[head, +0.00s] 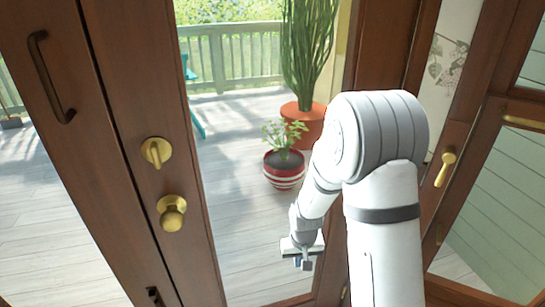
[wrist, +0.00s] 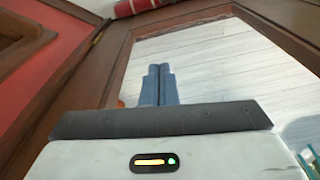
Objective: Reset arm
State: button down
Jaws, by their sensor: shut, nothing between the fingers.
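My gripper (head: 304,262) hangs at the end of my bent white arm, in the lower middle of the head view, in front of the glass opening of a wooden door. In the wrist view the two blue-grey fingers of my gripper (wrist: 158,84) stand side by side with no object between them. They are shut and empty. Behind them the wrist view shows a dark wood frame and pale planks.
A brown wooden door (head: 130,100) with a brass knob (head: 172,213) and a brass lock (head: 156,152) stands at left. A brass handle (head: 445,170) is right of my arm. Beyond lie a plank deck, a striped pot (head: 284,178) and an orange pot (head: 303,122).

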jog(key=s+d+r+p, duration=0.2)
jog(key=s+r+p, duration=0.2)
jog(key=r, duration=0.8)
jog(key=s+d+r+t+p, duration=0.1)
jog(key=s+d+r+p, duration=0.2)
jog(key=r, duration=1)
jog(key=s+d+r+m+p, duration=0.1)
jog(key=s+d+r+p, duration=0.1)
jog(key=s+r+p, duration=0.4)
jog(key=s+r, duration=0.5)
jog(key=r, duration=0.1)
jog(key=shift+s+d+r, duration=0.15)
jog(key=shift+d+r, duration=0.05)
jog(key=shift+r, duration=0.15)
